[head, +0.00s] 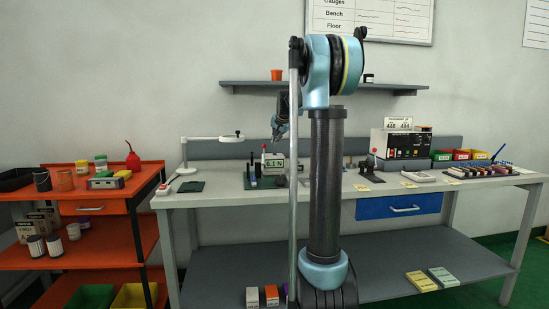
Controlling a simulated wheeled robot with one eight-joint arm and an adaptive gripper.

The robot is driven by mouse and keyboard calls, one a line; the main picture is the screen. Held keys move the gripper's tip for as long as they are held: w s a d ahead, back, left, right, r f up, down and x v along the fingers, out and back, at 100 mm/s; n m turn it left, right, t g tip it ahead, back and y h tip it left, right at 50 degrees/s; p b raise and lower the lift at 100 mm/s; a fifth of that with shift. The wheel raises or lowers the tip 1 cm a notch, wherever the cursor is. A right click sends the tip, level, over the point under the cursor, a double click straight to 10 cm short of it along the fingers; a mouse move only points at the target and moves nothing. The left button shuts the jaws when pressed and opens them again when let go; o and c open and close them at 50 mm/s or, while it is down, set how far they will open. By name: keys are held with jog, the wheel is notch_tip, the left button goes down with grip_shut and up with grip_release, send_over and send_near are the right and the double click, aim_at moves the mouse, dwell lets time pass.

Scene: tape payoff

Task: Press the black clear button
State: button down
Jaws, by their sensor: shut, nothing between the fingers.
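My gripper (278,132) hangs above the back of the bench, left of my arm column, with its fingertips down and nothing seen in them. Below it on the bench stands a small force gauge (273,161) with a lit display that reads 6.1 N. The gripper is apart from the gauge and above it. A black clear button cannot be made out at this size. My arm hides part of the bench just right of the gauge.
A lamp arm (212,139) reaches over the bench's left part. A boxy instrument (400,143) with two number cards, coloured bins (461,155) and a pen rack (482,171) stand at right. An orange cart (148,178) is at left. A wall shelf (250,83) runs behind my arm.

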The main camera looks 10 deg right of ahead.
aim_at(277, 155)
jog(key=shift+f, duration=1.55)
jog(key=shift+s+f, duration=0.1)
jog(key=shift+f, duration=0.65)
dwell(0.9)
jog(key=shift+r, duration=0.15)
dwell(0.3)
jog(key=shift+r, duration=0.65)
jog(key=shift+r, duration=0.1)
jog(key=shift+r, duration=2.45)
